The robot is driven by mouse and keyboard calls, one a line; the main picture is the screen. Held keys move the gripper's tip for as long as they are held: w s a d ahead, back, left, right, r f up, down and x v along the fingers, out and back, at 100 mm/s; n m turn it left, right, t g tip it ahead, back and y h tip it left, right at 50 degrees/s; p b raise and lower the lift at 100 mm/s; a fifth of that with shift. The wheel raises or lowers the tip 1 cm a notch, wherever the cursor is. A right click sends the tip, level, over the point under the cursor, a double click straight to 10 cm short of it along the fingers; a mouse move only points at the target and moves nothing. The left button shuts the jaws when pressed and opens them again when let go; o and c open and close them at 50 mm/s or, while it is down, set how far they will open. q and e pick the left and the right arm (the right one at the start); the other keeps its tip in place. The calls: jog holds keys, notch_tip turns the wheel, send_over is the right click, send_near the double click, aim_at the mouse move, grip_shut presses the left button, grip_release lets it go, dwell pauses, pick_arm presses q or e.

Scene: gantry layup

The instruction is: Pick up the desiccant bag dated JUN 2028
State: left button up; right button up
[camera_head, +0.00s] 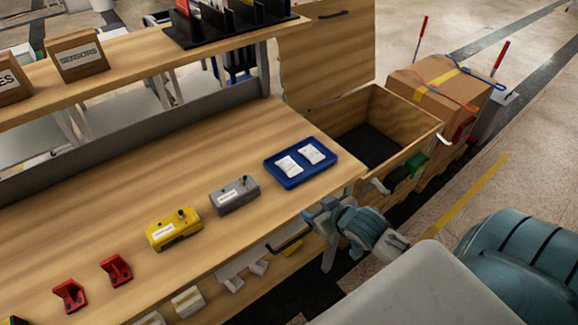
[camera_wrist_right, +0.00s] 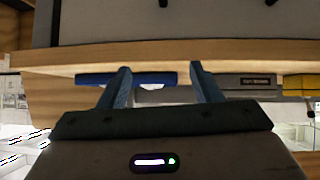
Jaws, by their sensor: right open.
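Two white desiccant bags, the left one (camera_head: 289,166) and the right one (camera_head: 312,153), lie side by side in a blue tray (camera_head: 291,184) near the right end of the workbench. Their printed dates are too small to read, so I cannot tell which says JUN 2028. My right gripper (camera_head: 322,212) is open and empty at the bench's front edge, in front of the tray and apart from it. In the right wrist view, which looks upside down, the blue tray (camera_wrist_right: 150,78) and a bit of white bag show beyond the open fingers (camera_wrist_right: 160,80). My left gripper is out of view.
A grey box (camera_head: 234,196), a yellow box (camera_head: 174,230) and two red brackets (camera_head: 116,271) stand left of the tray. An open wooden chest (camera_head: 405,108) is right of the bench. A shelf (camera_head: 135,62) runs above the back. The bench behind the tray is clear.

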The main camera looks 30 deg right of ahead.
aim_at(294, 168)
jog(key=w+d+r+t, duration=0.1)
jog(key=w, duration=0.1)
jog(key=w+d+r+t, duration=0.1)
jog(key=w, duration=0.1)
jog(key=w+d+r+y, duration=0.1)
jog(key=w+r, duration=0.1)
jog(key=shift+w+d+r+t, duration=0.1)
jog(key=shift+w+d+t, duration=0.1)
jog(key=shift+t, duration=0.2)
jog(key=x, duration=0.5)
jog(key=shift+w, duration=0.15)
jog(key=shift+a+p+x, duration=0.15)
jog(key=shift+p+x, duration=0.05)
jog(key=shift+x, duration=1.15)
jog(key=shift+a+p+x, duration=0.15)
jog(key=shift+x, duration=1.25)
jog(key=c, duration=0.8)
jog(key=shift+o, duration=0.2)
